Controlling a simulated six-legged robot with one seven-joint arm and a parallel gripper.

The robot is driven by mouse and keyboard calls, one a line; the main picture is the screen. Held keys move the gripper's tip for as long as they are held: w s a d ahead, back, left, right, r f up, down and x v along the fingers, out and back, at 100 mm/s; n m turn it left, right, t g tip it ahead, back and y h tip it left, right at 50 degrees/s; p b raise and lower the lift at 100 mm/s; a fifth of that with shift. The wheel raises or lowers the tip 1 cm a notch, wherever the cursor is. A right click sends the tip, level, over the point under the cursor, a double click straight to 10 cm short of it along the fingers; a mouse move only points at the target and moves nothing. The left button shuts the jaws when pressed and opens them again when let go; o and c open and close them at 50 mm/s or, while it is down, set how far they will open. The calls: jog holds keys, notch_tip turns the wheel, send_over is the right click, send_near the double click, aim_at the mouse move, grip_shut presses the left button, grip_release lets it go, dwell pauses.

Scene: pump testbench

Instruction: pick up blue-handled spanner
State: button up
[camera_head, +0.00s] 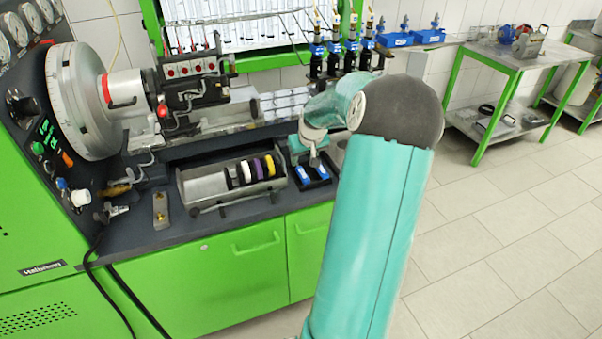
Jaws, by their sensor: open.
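Small blue pieces (303,174) lie in a dark tray (312,186) on the bench, right of the metal box. They may be spanner handles, but they are too small and partly covered to tell. My gripper (314,161) points down just above this tray, at the end of my teal arm. Its fingers are small in the picture, and no object shows held in them. I cannot tell whether it touches the blue pieces.
A metal box (203,189) with coloured rings stands left of the tray on the dark bench (183,232). The testbench's round dial (84,100) is farther left. Injectors (335,62) stand behind my arm. A green table (508,62) is at the back right. The tiled floor (480,235) is clear.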

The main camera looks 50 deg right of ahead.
aim_at(301, 171)
jog(key=shift+x, duration=3.55)
jog(key=shift+s+d, duration=0.1)
jog(key=shift+s, duration=0.15)
jog(key=shift+f, duration=0.3)
grip_shut()
